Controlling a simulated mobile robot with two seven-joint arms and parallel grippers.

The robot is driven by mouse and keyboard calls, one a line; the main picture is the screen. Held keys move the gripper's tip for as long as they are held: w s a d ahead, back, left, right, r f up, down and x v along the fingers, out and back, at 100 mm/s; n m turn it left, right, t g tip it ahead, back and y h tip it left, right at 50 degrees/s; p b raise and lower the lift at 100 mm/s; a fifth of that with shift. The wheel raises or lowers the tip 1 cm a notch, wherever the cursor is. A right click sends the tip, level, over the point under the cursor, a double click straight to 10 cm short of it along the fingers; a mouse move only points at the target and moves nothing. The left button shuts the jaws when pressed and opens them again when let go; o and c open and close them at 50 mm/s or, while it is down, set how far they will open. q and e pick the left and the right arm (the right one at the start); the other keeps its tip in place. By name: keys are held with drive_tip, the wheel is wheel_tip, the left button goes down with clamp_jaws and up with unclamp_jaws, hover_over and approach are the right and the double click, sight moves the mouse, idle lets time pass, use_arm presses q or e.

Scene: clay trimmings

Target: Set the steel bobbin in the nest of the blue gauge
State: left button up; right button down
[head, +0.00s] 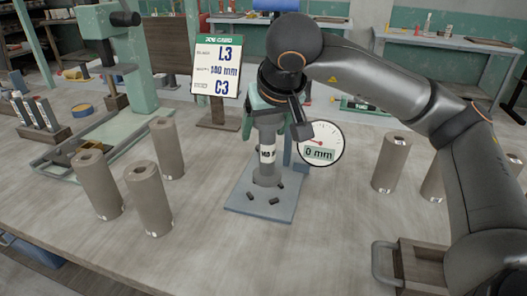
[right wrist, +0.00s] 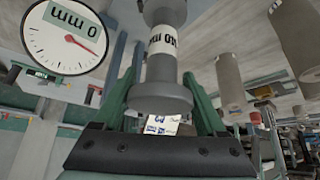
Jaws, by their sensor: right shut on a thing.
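The steel bobbin (head: 267,136) is a grey upright spool with a white printed band. My right gripper (head: 266,113) is shut on its upper end from above. In the right wrist view the bobbin's flange (right wrist: 160,98) sits between my green fingers. The blue gauge (head: 240,203) has a flat base with short dark pegs and a round dial (head: 320,135) reading 0 mm. The bobbin's lower end is above the base, among the pegs; I cannot tell whether it touches. My left gripper is out of view.
Several brown clay cylinders (head: 148,200) stand at left, others (head: 390,163) at right. A job card (head: 217,66) reads L3 and C3. A green press (head: 125,60) stands at back left. A brown handled box (head: 425,262) is at front right. Table front is clear.

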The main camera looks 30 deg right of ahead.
sight(264, 148)
drive_tip(key=shift+x, duration=0.8)
drive_tip(key=x, duration=0.3)
drive_tip(key=s+b+x, duration=0.1)
drive_tip(key=x, duration=0.1)
drive_tip(key=shift+d+f, duration=0.15)
drive_tip(key=shift+f, duration=0.2)
drive_tip(key=shift+f, duration=0.1)
drive_tip(key=shift+f, duration=0.15)
unclamp_jaws()
